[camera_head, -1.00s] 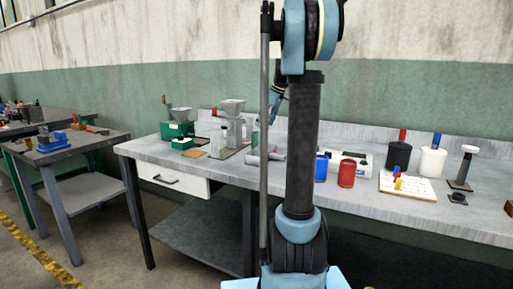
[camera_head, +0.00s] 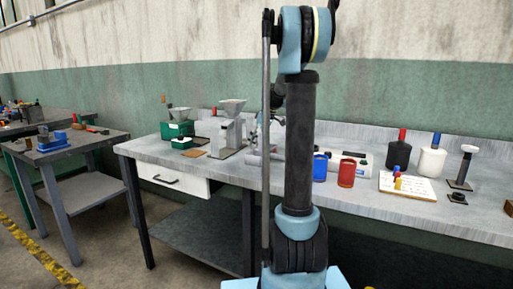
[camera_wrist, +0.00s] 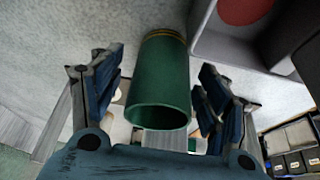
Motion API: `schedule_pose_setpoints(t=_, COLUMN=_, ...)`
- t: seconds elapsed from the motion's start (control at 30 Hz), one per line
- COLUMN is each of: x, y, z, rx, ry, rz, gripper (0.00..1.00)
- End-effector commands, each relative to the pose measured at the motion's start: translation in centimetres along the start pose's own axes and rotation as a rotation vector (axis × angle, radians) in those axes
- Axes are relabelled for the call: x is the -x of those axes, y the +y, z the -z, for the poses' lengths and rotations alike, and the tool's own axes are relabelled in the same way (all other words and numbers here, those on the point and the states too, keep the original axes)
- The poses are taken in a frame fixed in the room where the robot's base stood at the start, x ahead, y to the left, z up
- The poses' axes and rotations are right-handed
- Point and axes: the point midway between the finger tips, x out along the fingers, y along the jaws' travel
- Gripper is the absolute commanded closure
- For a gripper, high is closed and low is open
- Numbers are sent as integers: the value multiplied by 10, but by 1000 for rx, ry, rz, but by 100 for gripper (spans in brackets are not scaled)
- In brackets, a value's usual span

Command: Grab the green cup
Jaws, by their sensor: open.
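The green cup (camera_wrist: 160,82) shows in the wrist view, a dark green cylinder with gold bands at its far end and its open rim toward the camera. My gripper (camera_wrist: 157,68) is open, with one blue-black finger on each side of the cup. Gaps show between the fingers and the cup, and I cannot tell of any contact. In the head view my arm column hides most of the gripper and the cup there cannot be made out clearly.
On the workbench (camera_head: 220,172) stand a blue cup (camera_head: 320,168), a red cup (camera_head: 346,173), a black bottle (camera_head: 398,153) and a white bottle (camera_head: 431,160). A grey grinder (camera_head: 229,130) and a green box (camera_head: 176,130) stand at the left. A grey bin (camera_wrist: 235,45) is close by the right finger.

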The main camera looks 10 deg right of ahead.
Motion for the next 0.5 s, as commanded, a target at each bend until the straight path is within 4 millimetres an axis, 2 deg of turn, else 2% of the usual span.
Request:
schedule_pose_setpoints(t=0.17, x=0, y=0, z=0, rx=0, ry=0, rz=0, gripper=31)
schedule_pose_setpoints(t=0.27, x=0, y=0, z=0, rx=0, ry=0, rz=0, gripper=49)
schedule_pose_setpoints(t=0.4, x=0, y=0, z=0, rx=0, ry=0, rz=1, gripper=78)
schedule_pose_setpoints(t=0.5, x=0, y=0, z=1, rx=1, ry=0, rz=1, gripper=78)
